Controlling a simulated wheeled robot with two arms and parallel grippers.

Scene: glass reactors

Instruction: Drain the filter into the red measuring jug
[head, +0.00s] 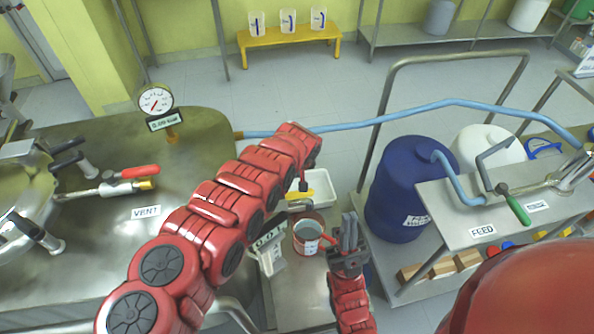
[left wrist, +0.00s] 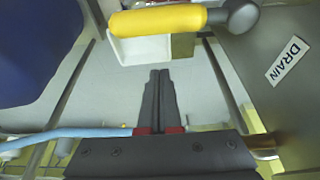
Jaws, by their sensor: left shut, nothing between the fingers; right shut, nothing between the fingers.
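The measuring jug (head: 308,236), with a red band, stands upright below the drain area, beside a small digital display (head: 268,238). My right gripper (head: 348,225) is shut and empty just right of the jug; I cannot tell whether they touch. A yellow drain handle (left wrist: 158,21) crosses the top of the left wrist view, near a DRAIN label (left wrist: 287,61). My left gripper (left wrist: 158,72) is shut and empty, its tips apart from the handle in that picture. In the head view my left wrist mostly hides that gripper. A steel vessel (head: 22,190), possibly the filter, is at far left.
A red vent handle (head: 138,171) and a pressure gauge (head: 156,100) are on the steel bench (head: 100,235). A white tray (head: 322,190) lies beyond the jug. A blue hose (head: 400,115) crosses behind, and a blue barrel (head: 405,185) stands at right.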

